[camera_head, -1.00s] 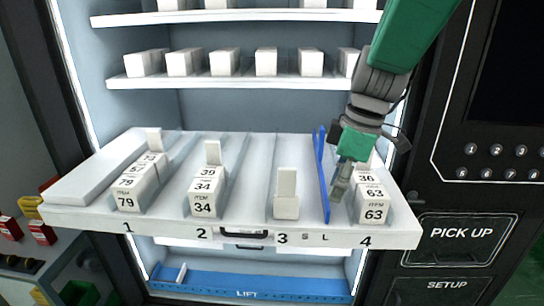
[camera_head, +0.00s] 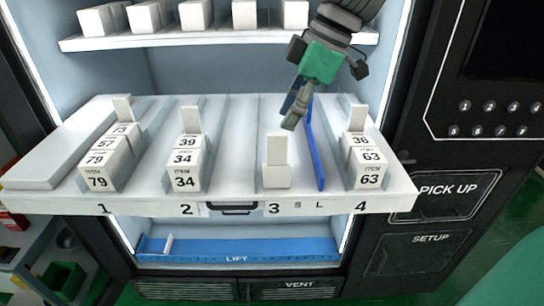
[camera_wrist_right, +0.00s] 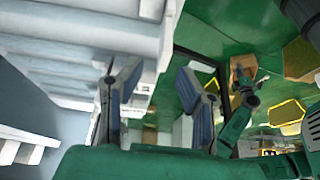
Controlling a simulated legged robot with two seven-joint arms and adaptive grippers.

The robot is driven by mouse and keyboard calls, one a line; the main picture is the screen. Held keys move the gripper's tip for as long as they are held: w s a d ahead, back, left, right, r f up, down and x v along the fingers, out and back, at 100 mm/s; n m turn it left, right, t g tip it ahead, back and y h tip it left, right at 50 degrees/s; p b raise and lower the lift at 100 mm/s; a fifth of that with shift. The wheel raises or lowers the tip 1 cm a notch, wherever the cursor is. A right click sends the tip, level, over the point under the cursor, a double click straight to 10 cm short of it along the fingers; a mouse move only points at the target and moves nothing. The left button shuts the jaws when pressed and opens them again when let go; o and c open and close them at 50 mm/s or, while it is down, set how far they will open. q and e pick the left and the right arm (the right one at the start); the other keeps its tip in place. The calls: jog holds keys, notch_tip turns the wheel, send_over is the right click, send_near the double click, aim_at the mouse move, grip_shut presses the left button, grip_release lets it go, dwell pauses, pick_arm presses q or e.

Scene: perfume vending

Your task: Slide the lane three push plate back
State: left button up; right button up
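The lane three push plate (camera_head: 277,150) is a small white upright plate with a block-like foot. It stands at the front end of lane three on the pulled-out white shelf (camera_head: 230,203), behind the label 3. My right gripper (camera_head: 290,112) is above lane three, behind and a little right of the plate and apart from it. In the right wrist view its two fingers (camera_wrist_right: 160,95) are spread with nothing between them. A green arm with a dark gripper (camera_wrist_right: 243,78), probably my left, shows small in that view; its fingers are too small to read.
A blue divider (camera_head: 315,150) stands right of the plate, close to my right fingers. Lanes one, two and four hold numbered white boxes (camera_head: 368,170). An upper shelf (camera_head: 200,38) with white boxes is behind my right wrist. Lane three behind the plate looks empty.

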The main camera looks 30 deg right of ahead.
aim_at(278, 134)
jog(key=b+x, duration=0.3)
jog(key=x, duration=0.1)
jog(key=b+x, duration=0.2)
jog(key=shift+s+a+f+b, duration=0.1)
jog(key=shift+a+b, duration=0.25)
jog(key=shift+a+f, duration=0.1)
jog(key=shift+f, duration=0.5)
jog(key=shift+c, duration=0.4)
grip_shut()
